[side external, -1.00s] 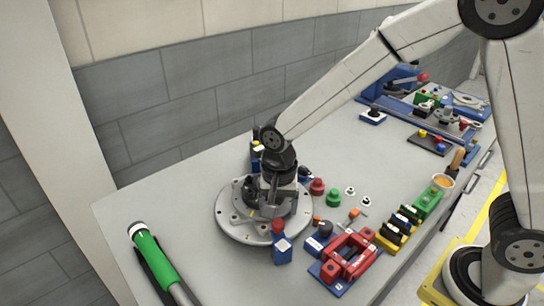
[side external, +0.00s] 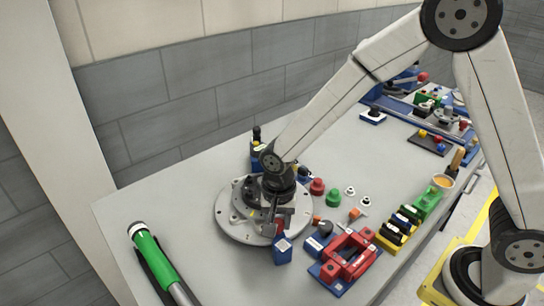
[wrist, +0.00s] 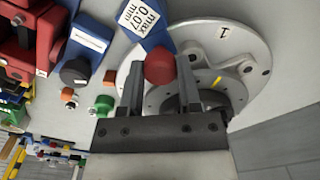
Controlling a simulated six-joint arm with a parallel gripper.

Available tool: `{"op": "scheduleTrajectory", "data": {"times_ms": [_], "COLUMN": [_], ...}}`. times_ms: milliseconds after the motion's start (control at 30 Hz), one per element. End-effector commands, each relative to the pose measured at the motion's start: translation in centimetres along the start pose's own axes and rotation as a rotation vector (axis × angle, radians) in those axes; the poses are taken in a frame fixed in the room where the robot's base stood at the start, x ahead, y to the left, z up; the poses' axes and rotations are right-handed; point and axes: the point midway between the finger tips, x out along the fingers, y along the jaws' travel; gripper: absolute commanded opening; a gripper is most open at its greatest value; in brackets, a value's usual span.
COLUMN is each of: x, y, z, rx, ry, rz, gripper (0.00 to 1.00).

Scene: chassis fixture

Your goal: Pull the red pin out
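The red pin's round red head (side external: 280,226) stands on a blue block (side external: 282,250) with a white label, at the front edge of the round grey fixture plate (side external: 232,230). In the wrist view the red head (wrist: 160,68) appears between the two fingers, and the blue block (wrist: 150,25) reads "max 0.07 mm". My gripper (wrist: 160,75) is open, with a visible gap on each side of the head. In the side view my gripper (side external: 278,214) is just above and partly in front of the head. I cannot tell how deep the fingers reach around it.
A red clamp on a blue base (side external: 350,254) stands to the right. An orange-tipped part, a red knob (side external: 317,187) and a green knob (side external: 333,197) lie nearby. A green-handled tool (side external: 155,258) lies at front left.

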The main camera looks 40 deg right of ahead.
Motion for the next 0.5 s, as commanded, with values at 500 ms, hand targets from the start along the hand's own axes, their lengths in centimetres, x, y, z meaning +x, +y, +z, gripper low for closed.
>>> {"op": "scheduleTrajectory", "data": {"times_ms": [500], "x": [-0.05], "y": [-0.05], "z": [-0.01], "rx": [0.000], "ry": [0.000], "rz": [-0.002], "gripper": [0.00]}}
